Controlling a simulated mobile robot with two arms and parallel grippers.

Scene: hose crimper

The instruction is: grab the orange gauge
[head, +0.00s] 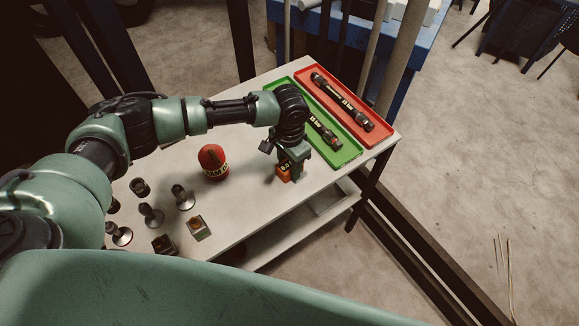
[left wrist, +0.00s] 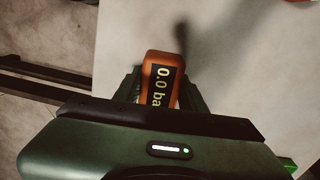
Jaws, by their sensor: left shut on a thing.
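The orange gauge (head: 283,171) is a small block with a dark display, near the front right edge of the white table. My left gripper (head: 289,165) is shut on it from above, with a finger on each side. In the left wrist view the gauge (left wrist: 160,75) sits between the fingers (left wrist: 158,90), and its display reads "0.0 ba", with the rest hidden by the gripper body. I cannot tell whether the gauge touches the table. My right gripper is not in view.
A green tray (head: 343,157) and a red tray (head: 380,136), each with a hose, lie at the table's right end. A red bottle-like object (head: 212,162) stands left of the gripper. Several metal fittings (head: 152,215) stand at the left. The white table (head: 255,215) is bare around the gauge.

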